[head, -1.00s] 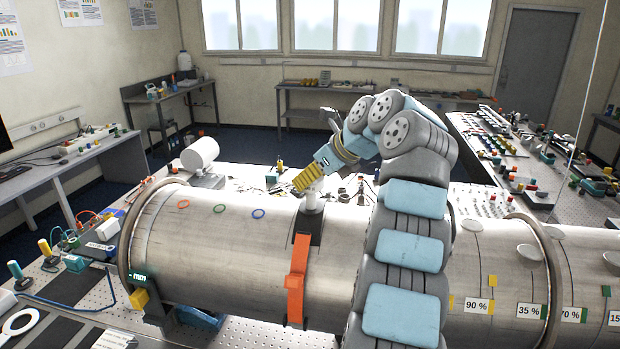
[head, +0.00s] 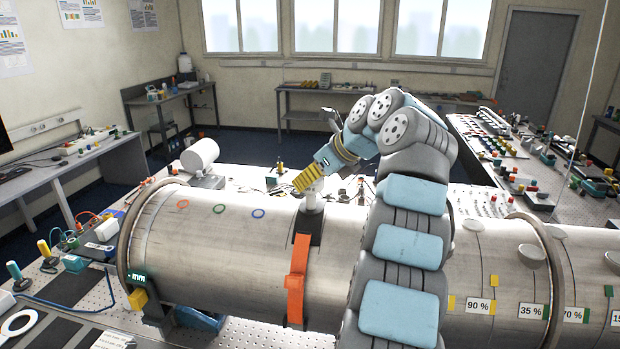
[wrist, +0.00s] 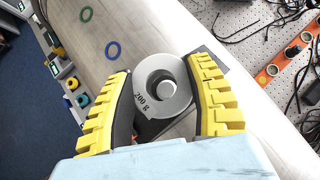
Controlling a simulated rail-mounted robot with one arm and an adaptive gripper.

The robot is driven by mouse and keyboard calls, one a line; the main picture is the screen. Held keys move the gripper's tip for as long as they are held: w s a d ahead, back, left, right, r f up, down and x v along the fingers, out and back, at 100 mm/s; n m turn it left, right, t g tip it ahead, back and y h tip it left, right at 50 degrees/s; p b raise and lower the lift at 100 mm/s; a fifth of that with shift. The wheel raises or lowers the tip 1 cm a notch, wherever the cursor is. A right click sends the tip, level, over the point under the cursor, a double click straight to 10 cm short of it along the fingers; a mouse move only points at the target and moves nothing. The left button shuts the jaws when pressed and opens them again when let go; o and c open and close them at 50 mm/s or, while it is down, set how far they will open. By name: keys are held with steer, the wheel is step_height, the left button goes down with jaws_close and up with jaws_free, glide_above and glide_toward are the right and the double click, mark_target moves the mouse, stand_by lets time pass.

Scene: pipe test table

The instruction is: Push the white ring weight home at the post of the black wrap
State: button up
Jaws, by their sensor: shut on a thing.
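The ring weight (wrist: 146,83), pale grey-white and marked "200 g", sits around the post (wrist: 167,89) in the wrist view. The black wrap (wrist: 214,54) shows under and beside it on the pipe. My gripper (wrist: 166,92) has its yellow ribbed fingers on either side of the ring, shut on it. In the head view, my gripper (head: 308,183) is on top of the pipe, with the white weight (head: 312,202) just below the fingers and the black wrap (head: 314,230) below that. I cannot tell whether the ring rests fully on the wrap.
An orange strap (head: 297,275) hangs down the pipe (head: 220,260) below the wrap. Coloured rings (head: 219,208) are marked on the pipe to the left. A white cylinder (head: 200,155) stands behind the pipe. Cables (wrist: 270,25) and an orange bar (wrist: 285,58) lie beside it.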

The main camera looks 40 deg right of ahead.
mark_target(315, 194)
steer(key=shift+f+b, duration=1.25)
steer(key=shift+f, duration=0.35)
stand_by(0.6)
steer(key=shift+p, duration=0.35)
stand_by(0.4)
steer(key=shift+f+b, duration=0.5)
steer(key=shift+f, duration=0.45)
stand_by(0.4)
steer(key=o, duration=1.3)
steer(key=shift+c, duration=0.2)
steer(key=shift+d, duration=0.1)
steer(key=shift+s, duration=0.1)
steer(key=v, duration=0.7)
steer(key=shift+s+r, duration=0.1)
steer(key=shift+r, duration=0.1)
steer(key=shift+f, duration=0.1)
